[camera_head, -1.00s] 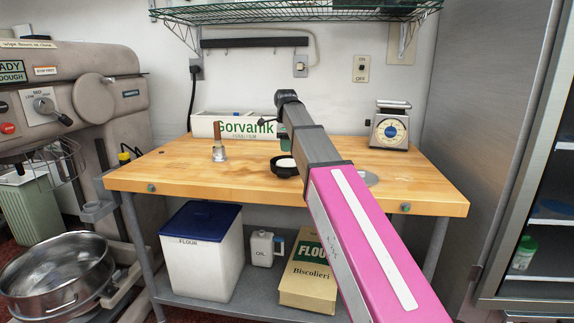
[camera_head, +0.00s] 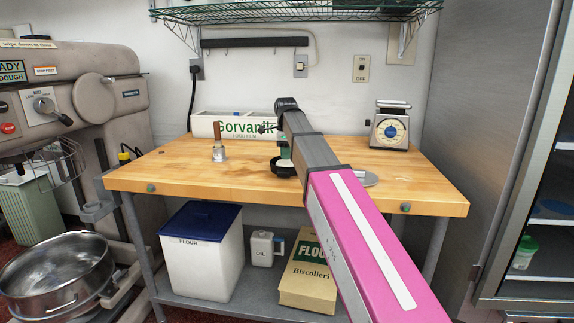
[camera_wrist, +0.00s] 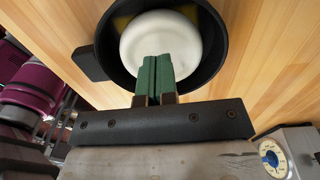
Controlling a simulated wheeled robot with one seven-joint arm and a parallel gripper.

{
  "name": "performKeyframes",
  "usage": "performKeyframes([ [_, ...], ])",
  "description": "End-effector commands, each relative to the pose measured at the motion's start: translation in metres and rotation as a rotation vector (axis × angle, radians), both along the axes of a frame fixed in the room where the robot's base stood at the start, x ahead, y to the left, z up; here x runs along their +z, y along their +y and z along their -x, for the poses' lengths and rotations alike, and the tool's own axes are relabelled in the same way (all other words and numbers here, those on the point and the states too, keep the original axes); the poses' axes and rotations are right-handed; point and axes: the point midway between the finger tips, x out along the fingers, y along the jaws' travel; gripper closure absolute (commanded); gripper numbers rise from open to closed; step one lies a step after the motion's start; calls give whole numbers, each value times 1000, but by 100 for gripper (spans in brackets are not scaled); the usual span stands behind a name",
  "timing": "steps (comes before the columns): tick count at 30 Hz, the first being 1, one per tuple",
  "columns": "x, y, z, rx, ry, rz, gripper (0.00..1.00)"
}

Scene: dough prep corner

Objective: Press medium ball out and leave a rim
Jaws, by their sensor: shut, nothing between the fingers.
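A white dough ball (camera_wrist: 160,47) lies in a small black pan (camera_wrist: 214,70) with a side handle, on the wooden table. In the head view the pan (camera_head: 284,169) stands near the middle of the tabletop, partly hidden by my arm. My gripper (camera_wrist: 155,64) has green fingers that are shut together with nothing between them. In the wrist view the fingertips overlap the near edge of the dough; whether they touch it I cannot tell. In the head view the gripper (camera_head: 285,154) is over the pan.
A scale (camera_head: 390,127) stands at the back right. A wooden-handled tool (camera_head: 218,144) stands left of the pan, and a Gorvanik film box (camera_head: 207,125) is at the back. A grey disc (camera_head: 370,180) lies right of my arm.

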Motion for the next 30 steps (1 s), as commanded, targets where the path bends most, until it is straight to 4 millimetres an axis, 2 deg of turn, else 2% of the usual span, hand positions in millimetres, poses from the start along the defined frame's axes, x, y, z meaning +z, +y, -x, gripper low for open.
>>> performKeyframes([
  [17, -17, 0, 0, 0, 0, 0, 100],
  [30, -18, 0, 0, 0, 0, 0, 100],
])
